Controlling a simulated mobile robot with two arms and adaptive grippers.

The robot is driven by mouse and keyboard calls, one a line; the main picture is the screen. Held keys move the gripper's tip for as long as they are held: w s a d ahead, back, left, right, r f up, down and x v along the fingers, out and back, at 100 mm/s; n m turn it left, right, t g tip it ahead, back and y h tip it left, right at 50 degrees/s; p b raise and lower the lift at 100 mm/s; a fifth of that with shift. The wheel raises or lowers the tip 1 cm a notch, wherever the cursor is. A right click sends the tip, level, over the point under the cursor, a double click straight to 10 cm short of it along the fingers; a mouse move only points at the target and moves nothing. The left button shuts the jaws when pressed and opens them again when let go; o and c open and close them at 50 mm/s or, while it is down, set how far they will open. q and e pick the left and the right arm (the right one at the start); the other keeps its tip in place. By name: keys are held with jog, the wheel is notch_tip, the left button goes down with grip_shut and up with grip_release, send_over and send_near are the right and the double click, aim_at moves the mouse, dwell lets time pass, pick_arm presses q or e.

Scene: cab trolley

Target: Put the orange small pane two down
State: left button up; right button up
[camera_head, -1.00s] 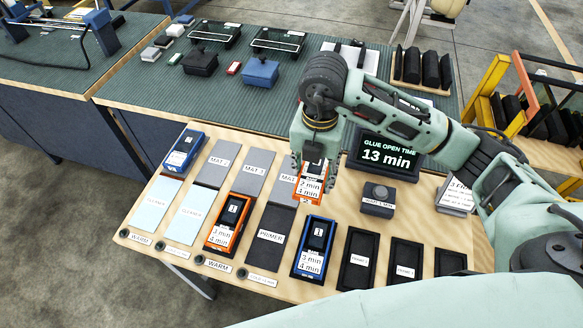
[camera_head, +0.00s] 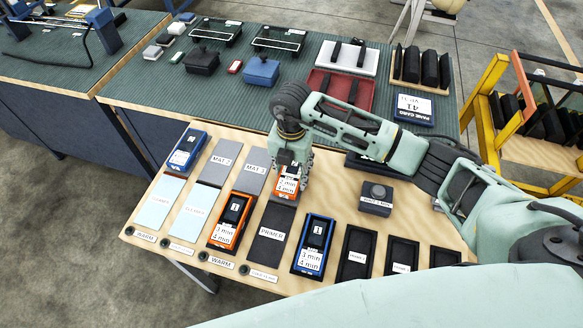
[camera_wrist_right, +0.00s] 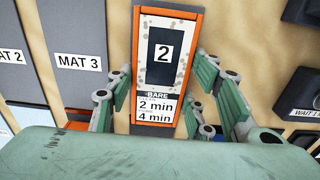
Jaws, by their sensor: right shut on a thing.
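The orange small pane two (camera_head: 287,184) shows a "2" and a label reading "BARE, 2 min, 4 min" in the right wrist view (camera_wrist_right: 163,70). My right gripper (camera_head: 290,165) is shut on it, with fingers at both sides of its lower part in the right wrist view (camera_wrist_right: 165,95). The pane is over the mat column right of MAT 3 (camera_head: 257,176) and hides much of that mat. I cannot tell whether it touches the surface. Another orange pane (camera_head: 231,218), marked "1", lies nearer the front. My left gripper is not in view.
The PRIMER pad (camera_head: 271,235) and a blue pane (camera_head: 314,245) lie in front. A dark block marked "WAIT 1 MIN" (camera_head: 376,199) stands to the right. Black frame trays (camera_head: 357,254) line the front right. A yellow trolley (camera_head: 500,120) stands at the right.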

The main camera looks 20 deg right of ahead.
aim_at(291, 172)
jog(key=shift+f, duration=0.15)
jog(key=o, duration=1.3)
jog(key=shift+o, duration=0.2)
jog(key=shift+r, duration=0.3)
notch_tip(291, 172, up, 12)
jog(key=b, duration=0.2)
jog(key=shift+b, duration=0.35)
jog(key=shift+f, duration=0.15)
